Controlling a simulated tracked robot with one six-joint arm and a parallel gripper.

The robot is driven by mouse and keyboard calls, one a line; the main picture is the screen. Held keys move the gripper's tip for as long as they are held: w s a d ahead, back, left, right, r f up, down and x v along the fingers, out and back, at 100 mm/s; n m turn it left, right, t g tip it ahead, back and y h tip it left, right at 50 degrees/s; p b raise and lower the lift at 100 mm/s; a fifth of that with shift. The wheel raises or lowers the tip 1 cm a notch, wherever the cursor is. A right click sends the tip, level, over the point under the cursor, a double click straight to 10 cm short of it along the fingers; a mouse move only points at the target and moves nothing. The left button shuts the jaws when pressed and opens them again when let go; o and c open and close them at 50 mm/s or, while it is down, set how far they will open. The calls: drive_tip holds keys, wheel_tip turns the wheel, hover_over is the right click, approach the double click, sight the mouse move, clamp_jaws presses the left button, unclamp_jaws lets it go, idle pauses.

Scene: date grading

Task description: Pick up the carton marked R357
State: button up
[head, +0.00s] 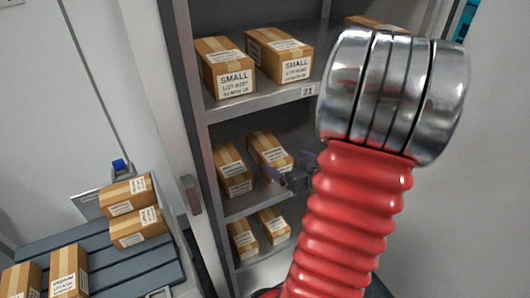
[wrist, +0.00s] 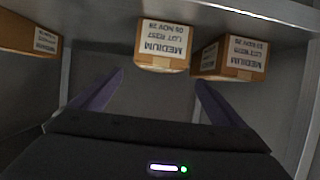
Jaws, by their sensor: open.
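In the wrist view, a brown carton (wrist: 163,46) with a white label stands just beyond my gripper (wrist: 160,77). Its label shows upside down and seems to read MEDIUM, LOT R357. The two purple fingers are spread and empty, and the carton lies ahead of the gap between them. In the head view, my gripper (head: 297,178) is at the middle shelf, close in front of a carton (head: 269,150) that seems to be the same one. My red arm hides the right part of that shelf.
Another MEDIUM carton (wrist: 231,57) stands close beside it, and one more (wrist: 30,36) is farther left. In the head view, a neighbouring carton (head: 232,170) shares the shelf. Cartons also fill the shelves above and below. Several more lie on a slatted surface (head: 130,268) at lower left.

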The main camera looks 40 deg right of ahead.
sight(275, 154)
drive_tip(key=shift+s, duration=0.1)
drive_tip(key=shift+x, duration=4.25)
drive_tip(key=shift+d, duration=0.1)
drive_tip(key=shift+x, duration=2.6)
drive_tip(key=shift+c, duration=0.6)
drive_tip(key=shift+r, duration=0.1)
drive_tip(key=c, duration=1.5)
